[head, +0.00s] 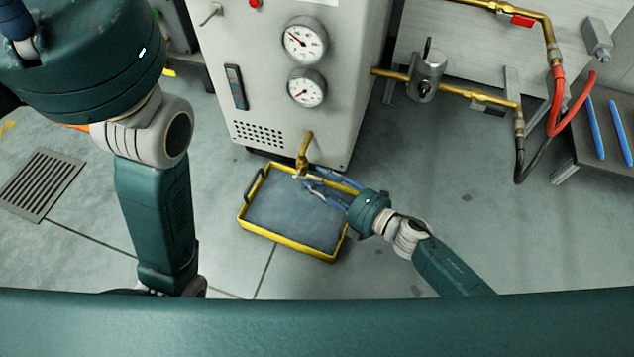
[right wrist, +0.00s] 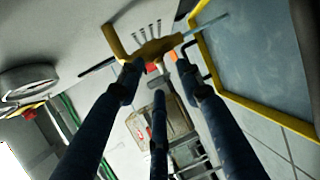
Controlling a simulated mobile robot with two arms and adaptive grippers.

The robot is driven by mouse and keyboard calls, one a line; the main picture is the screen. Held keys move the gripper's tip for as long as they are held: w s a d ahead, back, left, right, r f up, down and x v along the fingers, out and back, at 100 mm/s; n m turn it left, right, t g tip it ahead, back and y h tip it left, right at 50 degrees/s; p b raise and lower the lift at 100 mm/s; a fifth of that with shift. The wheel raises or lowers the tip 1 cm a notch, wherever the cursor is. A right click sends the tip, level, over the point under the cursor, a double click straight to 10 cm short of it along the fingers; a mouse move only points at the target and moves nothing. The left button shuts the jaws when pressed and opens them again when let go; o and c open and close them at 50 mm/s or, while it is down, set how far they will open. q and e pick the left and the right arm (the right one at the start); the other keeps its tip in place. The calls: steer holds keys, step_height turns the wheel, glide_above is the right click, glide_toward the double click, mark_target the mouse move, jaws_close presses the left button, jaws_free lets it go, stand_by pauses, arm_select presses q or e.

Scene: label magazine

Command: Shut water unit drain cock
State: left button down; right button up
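The drain cock (head: 303,158) is a brass tap low on the front of the grey water unit (head: 275,80). In the right wrist view the cock (right wrist: 153,47) has a bent pipe, a spout and a small handle (right wrist: 154,68). A thin pale-blue streak (right wrist: 206,27), apparently water, runs from the spout. My right gripper (head: 312,186) is at the cock. Its dark blue fingers (right wrist: 158,75) are spread, with the handle between or just beyond the tips; contact is unclear. My left arm hangs at the left; its gripper is out of view.
A yellow-rimmed tray (head: 290,251) lies on the floor under the cock. Brass pipework (head: 455,90) with a grey valve (head: 427,75) and a red hose (head: 560,105) are at the right. A floor grate (head: 42,184) is at the left. The floor around the tray is clear.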

steer(key=shift+w+a+f, duration=0.1)
steer(key=shift+w+a, duration=0.3)
jaws_close()
steer(key=shift+d, duration=0.1)
